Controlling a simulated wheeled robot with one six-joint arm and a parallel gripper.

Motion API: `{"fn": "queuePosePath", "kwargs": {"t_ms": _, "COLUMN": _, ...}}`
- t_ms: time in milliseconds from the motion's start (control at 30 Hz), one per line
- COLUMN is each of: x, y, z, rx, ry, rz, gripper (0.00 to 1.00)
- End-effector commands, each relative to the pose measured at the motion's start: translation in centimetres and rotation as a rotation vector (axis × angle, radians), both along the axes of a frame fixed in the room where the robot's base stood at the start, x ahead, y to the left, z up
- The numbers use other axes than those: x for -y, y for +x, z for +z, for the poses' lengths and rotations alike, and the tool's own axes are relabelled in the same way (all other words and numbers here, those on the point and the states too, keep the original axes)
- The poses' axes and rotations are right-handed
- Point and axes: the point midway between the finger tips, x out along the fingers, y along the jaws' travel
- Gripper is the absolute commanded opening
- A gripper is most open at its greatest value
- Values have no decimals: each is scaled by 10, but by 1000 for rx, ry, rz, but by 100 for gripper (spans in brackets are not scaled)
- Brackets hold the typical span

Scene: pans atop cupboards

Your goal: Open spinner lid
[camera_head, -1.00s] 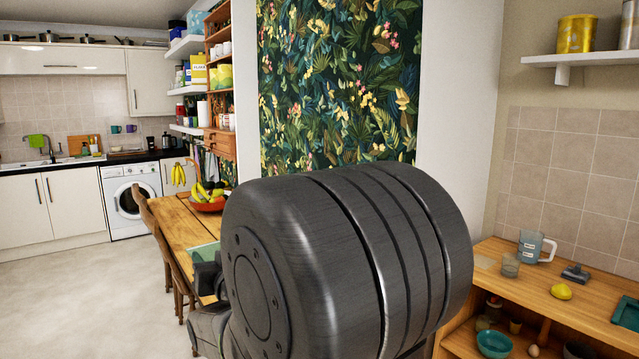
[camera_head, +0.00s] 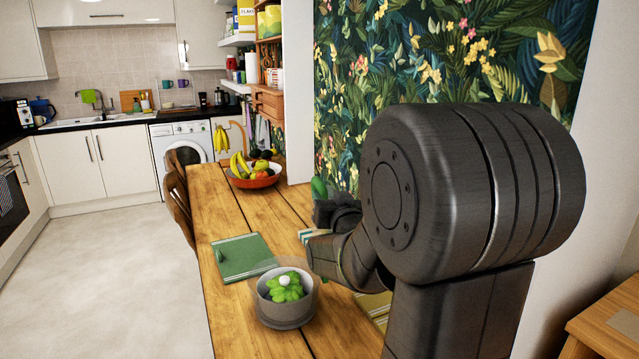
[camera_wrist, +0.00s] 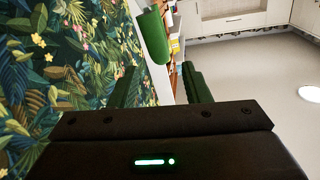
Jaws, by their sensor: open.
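The spinner (camera_head: 285,318) is a round grey bowl on the wooden table, in the head view's lower middle. Its lid looks see-through, with a small white knob (camera_head: 284,281) on top and green leaves showing beneath. My gripper (camera_head: 322,222) is above the table, behind and to the right of the spinner, apart from it and partly hidden by my arm. In the wrist view its green fingers (camera_wrist: 160,88) stand apart with nothing clearly held between them. The spinner does not show in the wrist view.
A fruit bowl (camera_head: 254,181) with bananas stands farther back. Chairs (camera_head: 176,195) line the left side, and the patterned wall (camera_head: 440,65) is behind my arm. Open floor (camera_head: 110,270) lies left.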

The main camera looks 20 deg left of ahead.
Motion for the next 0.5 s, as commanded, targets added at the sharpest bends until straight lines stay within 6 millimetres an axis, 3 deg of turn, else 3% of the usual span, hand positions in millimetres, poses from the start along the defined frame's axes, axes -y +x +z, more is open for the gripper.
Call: {"fn": "queuePosePath", "kwargs": {"t_ms": 500, "x": -54, "y": 63, "z": 0, "rx": -1, "ry": -1, "rz": 0, "gripper": 43}}
